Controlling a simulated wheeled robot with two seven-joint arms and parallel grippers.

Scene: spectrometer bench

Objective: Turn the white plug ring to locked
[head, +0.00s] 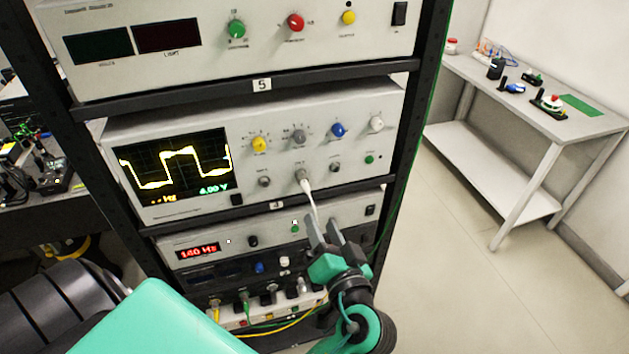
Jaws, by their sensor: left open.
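The white plug (303,178) sits in a middle socket on the oscilloscope's front panel, below the grey knob. Its white cable hangs down from it and passes behind my gripper. The ring's marks are too small to read, so I cannot tell its turn position. My left gripper (326,232) is open, below the plug and apart from it, with its fingers pointing up toward the panel. My right gripper is not in view.
The oscilloscope (260,150) stands in a black rack between other instruments. Grey sockets flank the plug, with coloured knobs above. Yellow and green cables (285,332) hang lower down. A side table (560,125) stands at the right, with clear floor before it.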

